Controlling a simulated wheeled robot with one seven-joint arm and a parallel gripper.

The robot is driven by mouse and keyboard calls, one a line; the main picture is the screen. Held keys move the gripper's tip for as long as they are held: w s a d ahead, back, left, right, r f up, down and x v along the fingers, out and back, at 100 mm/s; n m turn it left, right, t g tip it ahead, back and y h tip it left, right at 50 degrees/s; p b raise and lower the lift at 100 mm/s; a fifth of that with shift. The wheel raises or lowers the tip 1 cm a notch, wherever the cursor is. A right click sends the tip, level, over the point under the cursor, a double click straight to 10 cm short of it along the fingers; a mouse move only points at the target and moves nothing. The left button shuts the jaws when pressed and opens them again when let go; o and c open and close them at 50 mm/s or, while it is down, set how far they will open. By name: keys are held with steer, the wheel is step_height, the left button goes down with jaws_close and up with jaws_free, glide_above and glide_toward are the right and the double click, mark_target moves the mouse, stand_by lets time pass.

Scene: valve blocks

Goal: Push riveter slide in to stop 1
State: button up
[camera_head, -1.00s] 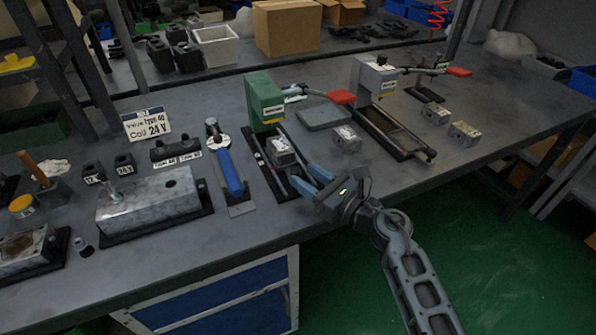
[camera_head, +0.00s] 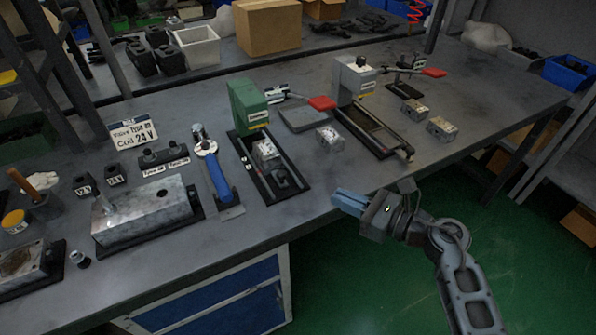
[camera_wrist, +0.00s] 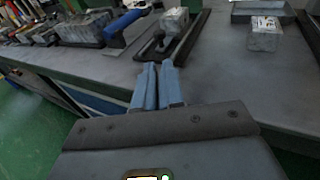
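A green bench press (camera_head: 247,105), taken as the riveter, stands on the table at centre; its label is too small to read. A metal block (camera_head: 266,154) sits on its slide in the dark rail base (camera_head: 298,190), in front of the green body. A dark handle (camera_head: 281,178) shows at the slide's near end. The block also shows in the wrist view (camera_wrist: 173,20), with the rail base (camera_wrist: 188,40). My gripper (camera_head: 337,200) is off the table's front edge, right of and apart from the slide. Its blue fingers (camera_wrist: 158,85) are close together with nothing between them.
A grey press (camera_head: 352,80) with its own rails stands to the right. Loose metal blocks (camera_head: 329,138) lie nearby. A blue-handled tool (camera_head: 218,178) and a large metal block (camera_head: 145,212) are to the left. The table front beside my gripper is clear.

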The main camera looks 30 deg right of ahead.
steer(key=shift+s+d+r, duration=0.15)
steer(key=shift+s, duration=0.2)
jaws_close()
steer(key=x, duration=0.4)
steer(key=p+x, duration=0.1)
steer(key=x, duration=0.4)
steer(key=p+x, duration=0.1)
steer(key=x, duration=0.3)
steer(key=shift+w+f, duration=0.35)
steer(key=shift+f, duration=0.05)
steer(key=w+b, duration=0.1)
steer(key=w, duration=0.3)
steer(key=shift+b, duration=0.35)
steer(key=shift+s, duration=0.1)
